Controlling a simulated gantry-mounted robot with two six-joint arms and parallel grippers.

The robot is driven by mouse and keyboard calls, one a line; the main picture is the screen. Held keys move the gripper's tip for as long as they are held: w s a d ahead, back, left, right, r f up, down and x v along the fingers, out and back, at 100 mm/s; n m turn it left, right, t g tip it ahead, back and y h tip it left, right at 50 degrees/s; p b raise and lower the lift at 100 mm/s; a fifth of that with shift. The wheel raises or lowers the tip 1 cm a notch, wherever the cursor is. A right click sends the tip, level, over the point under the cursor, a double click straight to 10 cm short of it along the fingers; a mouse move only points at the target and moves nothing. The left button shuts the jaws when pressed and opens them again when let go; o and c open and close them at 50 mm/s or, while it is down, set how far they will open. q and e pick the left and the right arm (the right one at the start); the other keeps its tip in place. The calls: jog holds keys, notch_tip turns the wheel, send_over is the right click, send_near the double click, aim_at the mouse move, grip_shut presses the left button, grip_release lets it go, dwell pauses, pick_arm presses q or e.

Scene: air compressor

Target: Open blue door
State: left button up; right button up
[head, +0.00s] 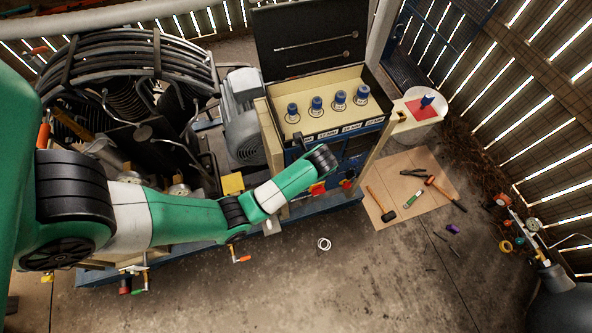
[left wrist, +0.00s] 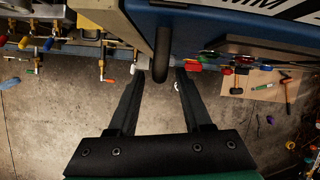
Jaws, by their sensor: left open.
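The blue door panel (left wrist: 205,22) fills the top of the left wrist view, with part of a white label at its upper right. My right gripper is not in view.
Red and green knobs (left wrist: 210,65) sit close to the right fingertip. Valves with coloured handles (left wrist: 105,65) line the left. On the floor lie a cardboard sheet (head: 412,185) with hammers and a white ring (head: 324,244). The concrete floor in front is mostly clear.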

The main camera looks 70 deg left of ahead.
pick_arm(q)
jog(key=b+x, duration=0.1)
jog(key=x, duration=0.4)
jog(key=shift+a+f, duration=0.15)
jog(key=shift+f, duration=0.15)
grip_shut()
dwell(1.0)
